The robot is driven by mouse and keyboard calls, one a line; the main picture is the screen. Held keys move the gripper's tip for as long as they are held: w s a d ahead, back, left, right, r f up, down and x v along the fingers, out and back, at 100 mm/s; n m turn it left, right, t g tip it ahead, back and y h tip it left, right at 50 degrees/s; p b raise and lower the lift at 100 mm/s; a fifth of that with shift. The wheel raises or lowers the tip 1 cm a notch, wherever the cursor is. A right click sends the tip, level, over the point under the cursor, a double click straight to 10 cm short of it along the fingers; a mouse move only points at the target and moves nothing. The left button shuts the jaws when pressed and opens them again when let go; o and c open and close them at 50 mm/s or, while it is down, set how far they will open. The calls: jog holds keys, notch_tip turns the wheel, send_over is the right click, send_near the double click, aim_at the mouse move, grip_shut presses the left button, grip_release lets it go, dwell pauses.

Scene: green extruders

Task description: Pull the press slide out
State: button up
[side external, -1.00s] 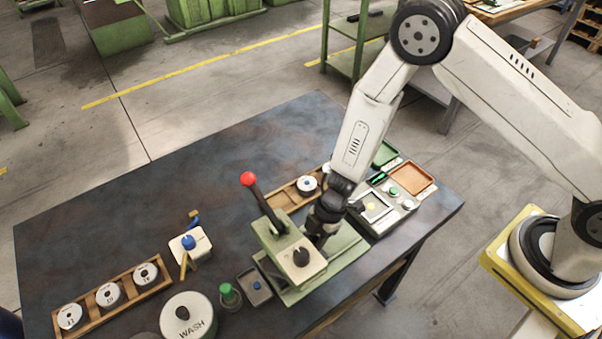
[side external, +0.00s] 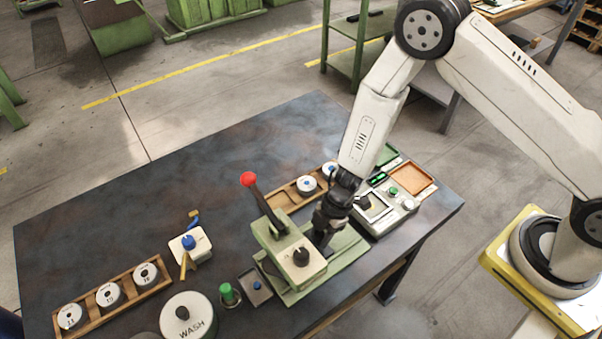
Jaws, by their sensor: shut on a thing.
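The press (side external: 297,270) is a pale green machine on a flat green base (side external: 345,247) near the table's right front. A lever with a red knob (side external: 248,180) rises from it and leans to the left. My gripper (side external: 322,240) points down at the right side of the press, low over its base. It is shut on the press slide, but its fingertips and the slide itself are mostly hidden by the gripper and the press head.
A device with a green button (side external: 393,191) stands right of the press, close to my wrist. A wooden rack (side external: 290,195) with white discs is behind. A WASH jar (side external: 188,316), green-capped bottle (side external: 229,294) and small tray (side external: 255,287) stand left.

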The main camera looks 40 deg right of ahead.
jog(key=shift+d, duration=3.9)
jog(key=o, duration=0.9)
jog(key=shift+d, duration=0.1)
jog(key=shift+r, duration=0.15)
jog(key=shift+r, duration=2.1)
jog(key=shift+r, duration=0.2)
jog(key=shift+r, duration=1.8)
